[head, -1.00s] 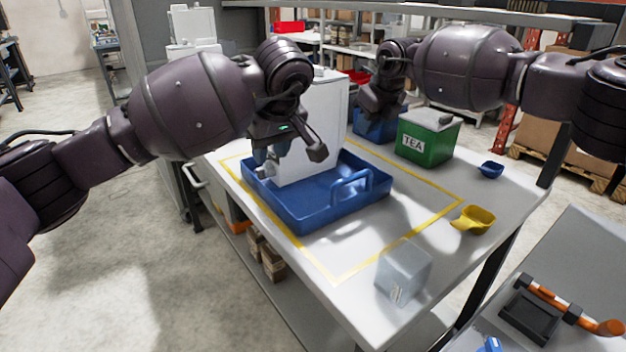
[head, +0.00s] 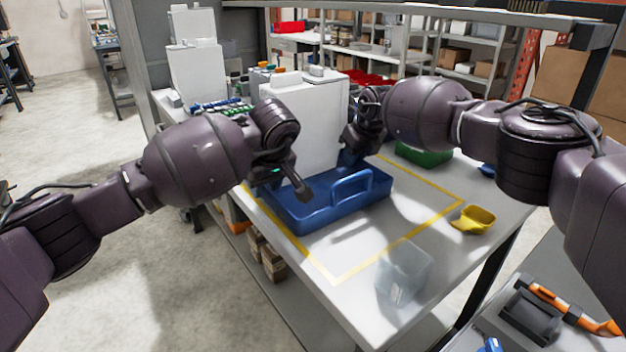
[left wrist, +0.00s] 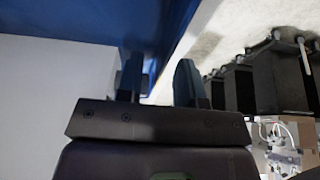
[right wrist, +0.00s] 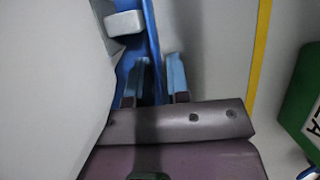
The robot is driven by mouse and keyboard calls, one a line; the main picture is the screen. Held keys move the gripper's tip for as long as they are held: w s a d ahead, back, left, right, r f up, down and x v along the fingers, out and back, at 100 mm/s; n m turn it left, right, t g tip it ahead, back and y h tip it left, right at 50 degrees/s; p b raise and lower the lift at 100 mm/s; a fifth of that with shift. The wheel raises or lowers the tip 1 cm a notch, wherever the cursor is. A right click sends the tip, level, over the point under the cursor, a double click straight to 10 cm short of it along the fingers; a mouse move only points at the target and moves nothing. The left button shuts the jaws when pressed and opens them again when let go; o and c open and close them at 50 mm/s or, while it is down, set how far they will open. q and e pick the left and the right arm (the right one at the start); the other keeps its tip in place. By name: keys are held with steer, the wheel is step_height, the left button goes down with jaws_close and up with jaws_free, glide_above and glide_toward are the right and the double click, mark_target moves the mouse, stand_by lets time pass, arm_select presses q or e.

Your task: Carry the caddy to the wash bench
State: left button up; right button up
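The blue caddy (head: 325,212), an open tray with a raised handle (head: 352,186), sits on the bench inside a yellow outline. A tall white box (head: 312,125) rises at its far side; I cannot tell if it stands in the caddy. My left gripper (head: 278,192) is low at the caddy's left end. In the left wrist view its fingers (left wrist: 160,82) are apart, close to blue caddy wall (left wrist: 165,25). My right gripper (head: 347,160) is at the far right end. In the right wrist view its fingers (right wrist: 153,80) are apart, with the blue wall (right wrist: 151,35) running between them.
A yellow scoop (head: 474,219) and a clear block (head: 404,272) lie on the bench near the yellow line. A green box (head: 422,156) is partly hidden behind my right arm. More white boxes (head: 198,75) stand at the back left. Open floor (head: 130,260) lies to the left.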

arm_select(q)
steer(key=c, duration=0.4)
arm_select(e)
jaws_close()
arm_select(q)
jaws_close()
steer(key=shift+r, duration=0.15)
arm_select(e)
steer(key=shift+r, duration=0.2)
